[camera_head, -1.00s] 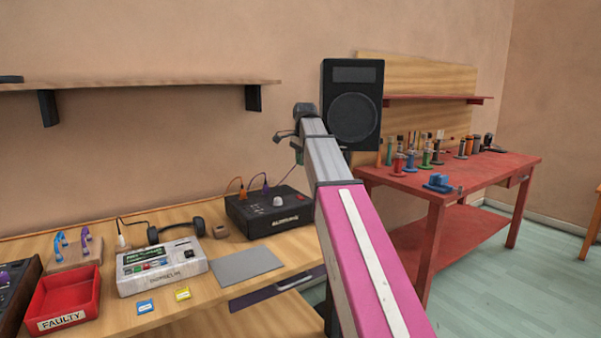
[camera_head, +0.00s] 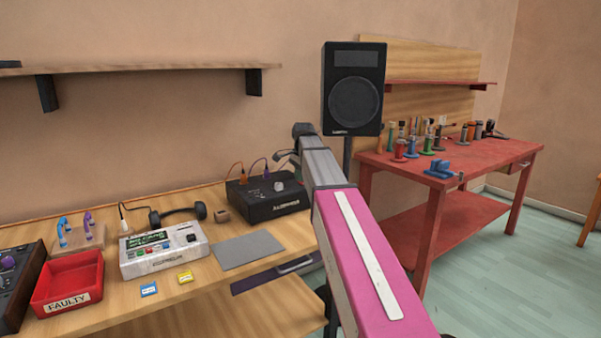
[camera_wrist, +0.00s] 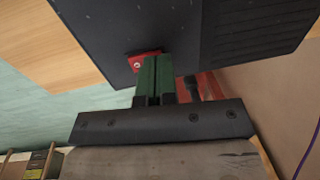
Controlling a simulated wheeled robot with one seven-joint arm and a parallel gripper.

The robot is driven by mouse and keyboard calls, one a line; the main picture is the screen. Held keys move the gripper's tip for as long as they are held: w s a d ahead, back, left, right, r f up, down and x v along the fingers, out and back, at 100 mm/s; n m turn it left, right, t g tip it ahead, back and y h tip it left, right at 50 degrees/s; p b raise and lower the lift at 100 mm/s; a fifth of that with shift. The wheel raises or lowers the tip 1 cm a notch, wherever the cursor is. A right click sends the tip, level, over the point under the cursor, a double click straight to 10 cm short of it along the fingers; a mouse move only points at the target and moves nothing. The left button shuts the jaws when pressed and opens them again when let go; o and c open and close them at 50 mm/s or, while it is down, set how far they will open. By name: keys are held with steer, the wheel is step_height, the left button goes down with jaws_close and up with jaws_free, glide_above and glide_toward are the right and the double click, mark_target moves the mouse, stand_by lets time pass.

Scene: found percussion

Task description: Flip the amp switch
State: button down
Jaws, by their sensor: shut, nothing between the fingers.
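The black amp box (camera_head: 267,201) sits at the right end of the wooden bench, with orange and purple cables and a pale knob on top. In the wrist view, a dark panel (camera_wrist: 215,25), apparently the amp's, fills the top. A small red switch (camera_wrist: 143,62) is on this panel near its lower edge. My gripper (camera_wrist: 157,60) is shut and empty, its green fingertips right beside the switch and partly overlapping it. Whether they touch it I cannot tell. In the head view, the fingers are hidden around my arm's far end, behind the amp's right side.
A black speaker (camera_head: 353,90) on a stand rises behind my arm. A white labelled device (camera_head: 163,250), a grey mat (camera_head: 249,250) and a red FAULTY tray (camera_head: 50,297) lie on the bench. A red workbench (camera_head: 450,165) with tools stands right.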

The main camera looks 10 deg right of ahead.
steer(key=shift+f, duration=0.2)
stand_by(0.4)
steer(key=shift+s, duration=0.15)
steer(key=shift+s+d+r, duration=0.25)
steer(key=shift+s, duration=0.3)
steer(key=shift+w+r, duration=0.2)
steer(key=shift+r, duration=0.4)
step_height(320, 180, up, 13)
steer(key=w, duration=0.1)
steer(key=shift+a, duration=0.35)
steer(key=shift+w+f, duration=0.1)
steer(key=shift+f, duration=0.05)
